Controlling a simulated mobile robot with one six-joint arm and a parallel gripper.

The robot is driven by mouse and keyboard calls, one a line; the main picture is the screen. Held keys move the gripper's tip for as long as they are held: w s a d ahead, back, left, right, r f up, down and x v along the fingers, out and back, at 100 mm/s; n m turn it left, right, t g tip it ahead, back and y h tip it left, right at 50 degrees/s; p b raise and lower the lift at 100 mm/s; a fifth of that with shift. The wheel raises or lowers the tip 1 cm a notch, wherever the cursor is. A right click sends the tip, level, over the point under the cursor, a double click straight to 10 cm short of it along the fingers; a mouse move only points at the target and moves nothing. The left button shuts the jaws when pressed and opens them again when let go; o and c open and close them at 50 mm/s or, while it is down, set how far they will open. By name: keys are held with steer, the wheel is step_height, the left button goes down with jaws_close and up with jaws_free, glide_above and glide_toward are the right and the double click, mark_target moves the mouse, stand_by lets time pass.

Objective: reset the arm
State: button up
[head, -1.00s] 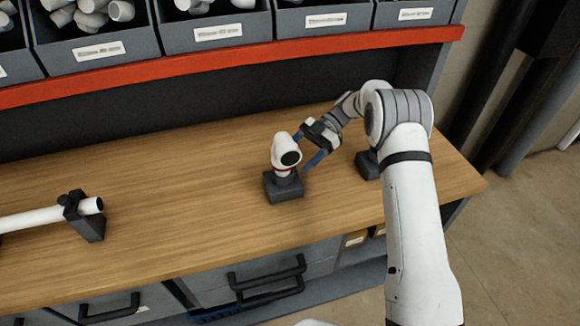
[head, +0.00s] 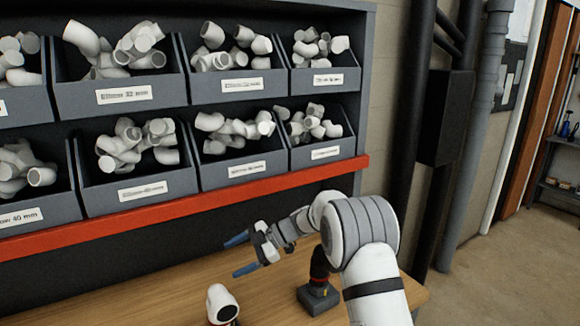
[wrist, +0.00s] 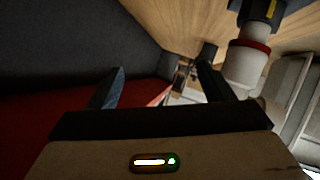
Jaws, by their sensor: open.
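My gripper (head: 241,255) is open and empty, its two blue-tipped fingers spread and pointing left above the workbench (head: 150,300). In the wrist view its fingers (wrist: 160,72) are apart with nothing between them. A white elbow fitting (head: 222,303) is below and in front of the gripper, cut by the picture's lower edge. In the wrist view the white fitting (wrist: 245,65) with its red ring stands beside the right finger, on a dark base (wrist: 262,10). It looks apart from the fingers, though the gap is hard to judge.
A dark stand with a red band (head: 318,265) is on the bench beside my arm. Behind are two rows of grey bins (head: 140,190) with white fittings, above a red shelf edge (head: 150,220). Dark pipes (head: 410,150) rise at the right; floor (head: 500,270) there is clear.

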steer(key=w+d+r+m+t, duration=0.4)
steer(key=w+d+r+t, duration=0.1)
steer(key=r+t, duration=0.2)
steer(key=d+r+m+t+h, duration=0.4)
steer(key=d, duration=0.3)
steer(key=d+r+m+t+h, duration=0.3)
steer(key=d+r+m+t, duration=0.1)
steer(key=d, duration=0.4)
steer(key=s+d+m+g+h, duration=0.1)
steer(key=s+d+m+h, duration=0.55)
steer(key=s+d, duration=0.4)
steer(key=s+d+f+m+g, duration=0.1)
steer(key=s+f+m+g, duration=0.1)
steer(key=s, duration=0.8)
steer(key=s+f+m+g+b, duration=0.1)
steer(key=s+f+m+g, duration=0.2)
steer(key=s, duration=0.7)
steer(key=shift+s+d+f+m+g, duration=0.35)
steer(key=shift+m+g, duration=0.05)
steer(key=shift+m, duration=0.05)
steer(key=s+f, duration=0.1)
steer(key=s, duration=0.1)
steer(key=s+a+g, duration=0.1)
steer(key=s, duration=0.2)
steer(key=s+a+f+m+g+y, duration=0.1)
steer(key=s, duration=0.1)
steer(key=shift+s+a+f, duration=0.15)
steer(key=shift+s+f, duration=0.2)
steer(key=shift+c, duration=0.2)
